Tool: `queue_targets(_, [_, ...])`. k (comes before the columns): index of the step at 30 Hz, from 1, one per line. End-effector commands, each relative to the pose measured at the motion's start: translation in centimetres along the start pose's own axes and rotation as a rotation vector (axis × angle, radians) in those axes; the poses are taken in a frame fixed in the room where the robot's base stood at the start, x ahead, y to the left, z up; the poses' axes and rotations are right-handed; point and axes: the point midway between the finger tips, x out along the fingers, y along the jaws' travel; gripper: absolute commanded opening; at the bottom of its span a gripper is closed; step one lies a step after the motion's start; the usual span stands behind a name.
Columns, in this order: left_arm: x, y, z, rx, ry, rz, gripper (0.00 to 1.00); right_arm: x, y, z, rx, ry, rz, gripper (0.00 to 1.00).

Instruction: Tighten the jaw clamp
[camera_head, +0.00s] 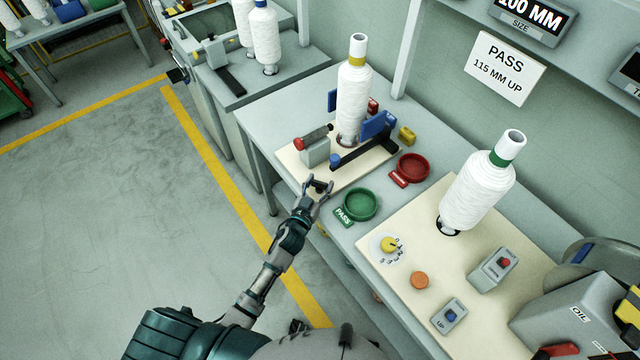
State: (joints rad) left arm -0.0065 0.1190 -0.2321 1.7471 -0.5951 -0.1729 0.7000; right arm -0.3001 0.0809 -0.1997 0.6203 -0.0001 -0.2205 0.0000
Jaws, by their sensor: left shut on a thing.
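The jaw clamp stands on a cream board (345,178) on the bench. It has blue jaw pads (378,125), a black bar (362,152) with a blue knob, and a grey block (315,152) with a red-ended handle (312,137). A white yarn cone (352,100) with a yellow band stands upright between the blue pads; whether both pads touch it cannot be told. My left gripper (319,187) is at the board's front edge, in front of the clamp. It is shut on a small dark part, mostly hidden by the fingers. My right gripper is not in view.
A green PASS dish (360,204) and a red dish (413,167) sit right of the clamp. Further right are a second board (405,275) with a green-banded cone (483,183), a yellow dial (389,245) and button boxes (493,268). Open floor (90,220) lies left.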

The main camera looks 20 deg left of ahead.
Motion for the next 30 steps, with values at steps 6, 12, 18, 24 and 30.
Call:
queue_targets(6, [0.1,0.2,-0.3,0.0,0.007,0.012,0.23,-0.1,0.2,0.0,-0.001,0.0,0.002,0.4])
queue_targets(12, [0.1,0.1,-0.5,0.001,0.007,0.037,0.23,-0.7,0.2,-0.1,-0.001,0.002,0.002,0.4])
queue_targets(18, [0.1,0.1,-0.8,0.005,0.009,0.116,0.23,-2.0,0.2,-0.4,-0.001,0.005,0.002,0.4])
queue_targets(24, [0.2,0.0,-0.8,0.008,0.01,0.227,0.23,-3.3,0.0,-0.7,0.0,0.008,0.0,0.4])
queue_targets(30, [0.2,-0.1,-0.8,0.007,0.011,0.344,0.23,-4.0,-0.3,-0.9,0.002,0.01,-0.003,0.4])
